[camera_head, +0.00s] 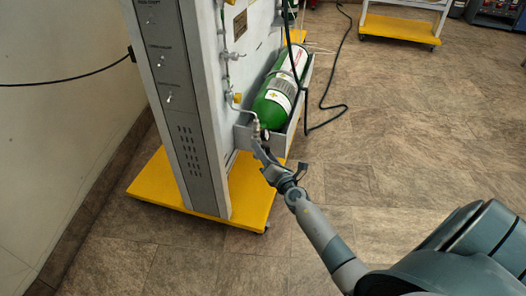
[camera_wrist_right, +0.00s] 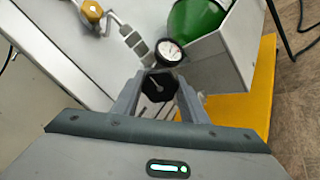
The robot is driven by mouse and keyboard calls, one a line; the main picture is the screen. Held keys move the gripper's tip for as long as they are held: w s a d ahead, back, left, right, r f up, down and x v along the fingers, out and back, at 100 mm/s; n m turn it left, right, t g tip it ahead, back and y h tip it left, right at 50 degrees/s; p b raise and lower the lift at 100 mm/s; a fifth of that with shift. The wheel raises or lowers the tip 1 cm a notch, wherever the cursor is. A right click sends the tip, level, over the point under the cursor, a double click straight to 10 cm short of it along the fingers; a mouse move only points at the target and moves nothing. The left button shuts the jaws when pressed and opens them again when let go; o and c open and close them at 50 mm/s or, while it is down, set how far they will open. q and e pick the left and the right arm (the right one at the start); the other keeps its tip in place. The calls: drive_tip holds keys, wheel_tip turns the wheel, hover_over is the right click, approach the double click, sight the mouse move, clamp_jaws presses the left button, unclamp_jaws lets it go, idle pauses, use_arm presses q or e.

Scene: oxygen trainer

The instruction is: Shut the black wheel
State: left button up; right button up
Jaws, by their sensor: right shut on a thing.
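The black wheel (camera_wrist_right: 158,83) is a dark, many-sided knob with a pale pointer mark on its face. In the right wrist view it sits between the two fingers of my right gripper (camera_wrist_right: 158,100), which is shut on it. A round white gauge (camera_wrist_right: 168,51) is just beyond the wheel, joined to a grey metal fitting (camera_wrist_right: 134,40). In the head view my right gripper (camera_head: 266,158) reaches the front end of the green cylinder's tray, and the wheel is too small and covered to make out there. My left gripper is not in view.
A green cylinder (camera_head: 273,104) lies in a grey tray (camera_head: 276,143) on the side of a tall grey panel (camera_head: 172,90). The panel stands on a yellow wheeled base (camera_head: 249,196). A black cable (camera_head: 327,108) hangs behind. The tiled floor at right is mostly clear.

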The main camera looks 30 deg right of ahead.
drive_tip(key=o, duration=1)
drive_tip(key=shift+o, duration=0.2)
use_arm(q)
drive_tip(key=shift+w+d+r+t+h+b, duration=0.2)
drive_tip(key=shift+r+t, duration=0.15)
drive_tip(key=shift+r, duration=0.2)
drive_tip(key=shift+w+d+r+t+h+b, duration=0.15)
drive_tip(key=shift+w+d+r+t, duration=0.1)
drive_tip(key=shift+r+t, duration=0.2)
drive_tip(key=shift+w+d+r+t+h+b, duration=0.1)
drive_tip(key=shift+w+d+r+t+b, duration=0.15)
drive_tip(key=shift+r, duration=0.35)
use_arm(e)
drive_tip(key=s+a, duration=0.2)
drive_tip(key=s, duration=1.5)
drive_tip(key=shift+s, duration=0.15)
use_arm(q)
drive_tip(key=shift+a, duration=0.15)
use_arm(e)
drive_tip(key=shift+a, duration=0.1)
